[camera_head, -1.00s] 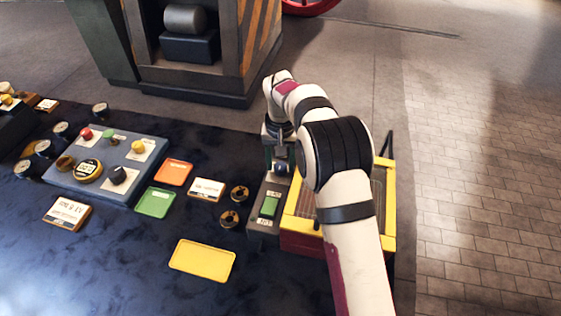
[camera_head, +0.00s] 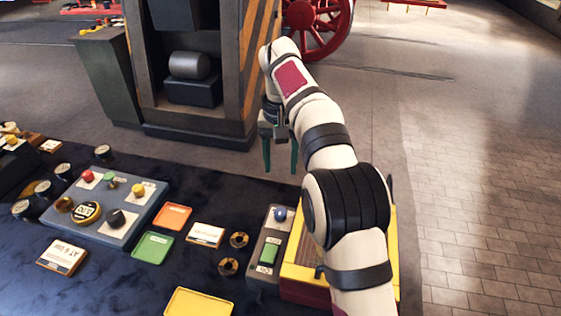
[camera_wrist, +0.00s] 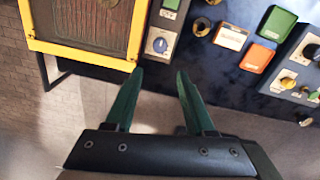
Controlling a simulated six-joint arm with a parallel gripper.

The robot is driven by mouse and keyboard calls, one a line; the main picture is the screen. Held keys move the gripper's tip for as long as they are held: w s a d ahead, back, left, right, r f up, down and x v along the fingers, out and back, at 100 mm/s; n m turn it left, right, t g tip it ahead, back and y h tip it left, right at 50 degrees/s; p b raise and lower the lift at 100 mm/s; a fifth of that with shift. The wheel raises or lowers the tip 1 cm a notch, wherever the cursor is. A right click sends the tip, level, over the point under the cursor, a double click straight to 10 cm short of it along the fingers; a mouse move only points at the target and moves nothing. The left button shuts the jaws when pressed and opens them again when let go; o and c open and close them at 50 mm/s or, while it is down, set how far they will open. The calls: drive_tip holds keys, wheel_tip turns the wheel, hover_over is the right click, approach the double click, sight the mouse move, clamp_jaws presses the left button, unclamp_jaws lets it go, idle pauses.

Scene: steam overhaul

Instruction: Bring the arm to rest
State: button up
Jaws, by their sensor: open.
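My gripper (camera_head: 281,158) hangs beyond the far edge of the dark table, with its two green fingers apart and nothing between them. In the wrist view the open fingers (camera_wrist: 158,95) point toward a grey control box (camera_wrist: 170,30). That box carries a blue knob and a green switch, and it also shows in the head view (camera_head: 257,271). The fingers look clear of the blue knob (camera_head: 280,214). My arm reaches across the yellow-framed box on the right and hides part of it.
The yellow-framed box (camera_wrist: 80,48) stands beside the control box. On the table (camera_head: 110,285) are a blue-grey panel (camera_head: 72,217) with buttons, an orange tray (camera_head: 173,217), a green tray (camera_head: 152,248) and a yellow tray (camera_head: 199,303). A dark machine cabinet (camera_head: 200,130) stands behind the gripper.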

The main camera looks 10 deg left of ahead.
idle(0.3)
drive_tip(key=s+d+r+m, duration=0.3)
drive_tip(key=s+d+r, duration=0.2)
drive_tip(key=s+d, duration=0.8)
drive_tip(key=s+d+f+m+y, duration=0.1)
drive_tip(key=s+d+f+m, duration=0.1)
drive_tip(key=s, duration=0.8)
drive_tip(key=s+d+f+m, duration=0.2)
drive_tip(key=s+d+f, duration=0.2)
drive_tip(key=s, duration=0.6)
wheel_tip(320, 180, down, 2)
drive_tip(key=shift+s+d+m+y, duration=0.2)
drive_tip(key=shift+m+y, duration=0.1)
drive_tip(key=shift+y, duration=0.1)
